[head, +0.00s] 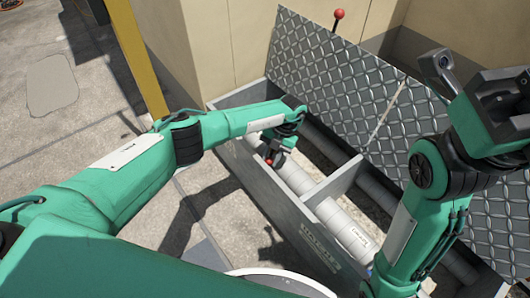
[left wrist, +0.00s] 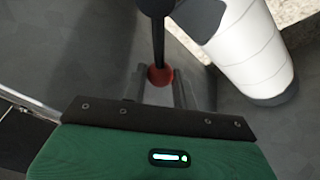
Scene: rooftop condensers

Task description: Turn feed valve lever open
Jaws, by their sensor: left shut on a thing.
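The feed valve lever is a dark rod with a red ball knob (left wrist: 160,75). In the left wrist view it hangs from a dark valve body (left wrist: 199,16) beside a white pipe. My left gripper (left wrist: 160,88) is shut on the red knob, with one finger on each side of it. In the head view the left gripper (head: 275,154) reaches down into the open grey box, and the red knob shows small beside its fingers. The gripper hides most of the valve there. My right arm is folded up at the right; its finger opening cannot be made out.
The grey box (head: 285,222) holds white wrapped pipes (head: 345,232) and a cross divider (head: 332,184). A diamond-plate lid (head: 330,75) stands open behind. Another red knob (head: 338,14) rises above the lid's top edge. A yellow post (head: 137,55) stands left. Open concrete lies left.

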